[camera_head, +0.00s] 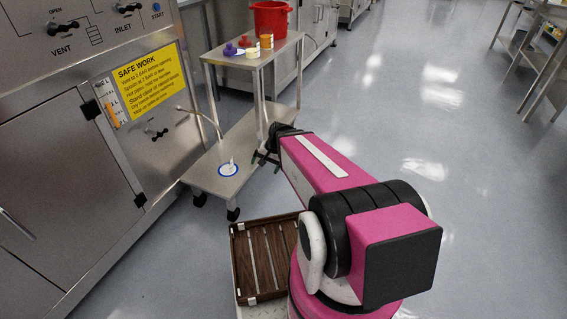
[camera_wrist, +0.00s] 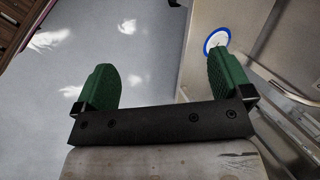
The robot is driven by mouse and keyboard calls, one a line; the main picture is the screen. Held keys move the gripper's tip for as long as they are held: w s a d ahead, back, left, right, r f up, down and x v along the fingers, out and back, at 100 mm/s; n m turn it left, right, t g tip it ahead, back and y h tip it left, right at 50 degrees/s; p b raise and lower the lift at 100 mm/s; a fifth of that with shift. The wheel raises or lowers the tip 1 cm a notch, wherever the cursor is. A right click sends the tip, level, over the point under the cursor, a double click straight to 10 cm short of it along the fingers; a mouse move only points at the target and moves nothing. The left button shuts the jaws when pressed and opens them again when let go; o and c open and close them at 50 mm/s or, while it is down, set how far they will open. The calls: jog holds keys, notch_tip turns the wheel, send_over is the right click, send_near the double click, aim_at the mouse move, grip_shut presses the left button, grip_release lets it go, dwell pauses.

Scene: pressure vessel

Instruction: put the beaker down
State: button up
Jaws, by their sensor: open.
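My gripper (camera_head: 264,157) is at the end of my pink arm, above the right side of the low shelf of the cart. In the wrist view its green fingers (camera_wrist: 164,76) are wide apart with nothing between them. A small pale object (camera_head: 228,167) stands within a blue ring on the low shelf, left of my gripper. I cannot tell for sure that it is the beaker.
A bent metal pipe (camera_head: 207,116) reaches from the steel vessel cabinet (camera_head: 60,170) over the low shelf (camera_head: 202,174). A red bucket (camera_head: 270,20) and several small containers stand on the upper shelf (camera_head: 245,59). A brown slatted tray (camera_head: 238,262) is nearer.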

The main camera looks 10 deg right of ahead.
jog(key=s+d+r+n+h, duration=0.4)
jog(key=s+d+r, duration=0.1)
jog(key=s+d, duration=0.1)
jog(key=shift+s+d+r+n+g, duration=0.15)
jog(key=shift+s+r+n+g, duration=0.15)
jog(key=shift+n+g, duration=0.1)
dwell(0.8)
